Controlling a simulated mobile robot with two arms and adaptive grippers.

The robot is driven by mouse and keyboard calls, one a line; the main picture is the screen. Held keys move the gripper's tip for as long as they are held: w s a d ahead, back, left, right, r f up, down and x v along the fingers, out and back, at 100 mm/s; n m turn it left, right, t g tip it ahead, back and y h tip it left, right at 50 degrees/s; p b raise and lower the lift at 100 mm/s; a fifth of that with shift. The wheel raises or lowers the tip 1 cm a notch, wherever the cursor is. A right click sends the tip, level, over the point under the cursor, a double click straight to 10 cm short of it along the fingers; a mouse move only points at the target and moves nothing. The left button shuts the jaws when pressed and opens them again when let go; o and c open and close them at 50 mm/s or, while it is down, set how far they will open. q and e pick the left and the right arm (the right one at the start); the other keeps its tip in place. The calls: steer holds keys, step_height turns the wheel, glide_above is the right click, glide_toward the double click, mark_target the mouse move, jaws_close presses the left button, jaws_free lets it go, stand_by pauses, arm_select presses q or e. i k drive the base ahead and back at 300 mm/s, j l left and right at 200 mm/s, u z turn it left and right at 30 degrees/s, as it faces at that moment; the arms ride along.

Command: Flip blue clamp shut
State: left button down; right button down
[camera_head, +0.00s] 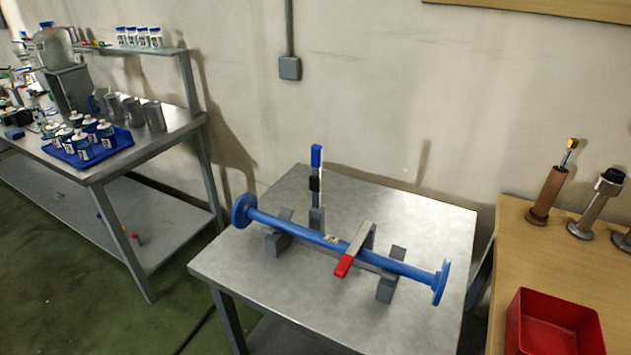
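The blue clamp (316,156) has a blue-tipped lever that stands upright behind a blue flanged pipe (300,232), left of the pipe's middle. Its lever does not lie across the pipe. A second clamp with a red tip (344,266) lies down across the pipe, right of the middle, with the tip toward the front. The pipe rests on grey supports (387,288) on a small metal table (250,282). Neither of my grippers is in view.
A wooden table (480,326) with a red bin (550,326) and upright holders stands at the right. A metal bench at the left carries a blue tray (112,147) of bottles. A wall is close behind. The metal table's front is bare.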

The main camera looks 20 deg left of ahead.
mark_target(317, 150)
steer(key=j+z, duration=0.45)
steer(key=j, duration=2.15)
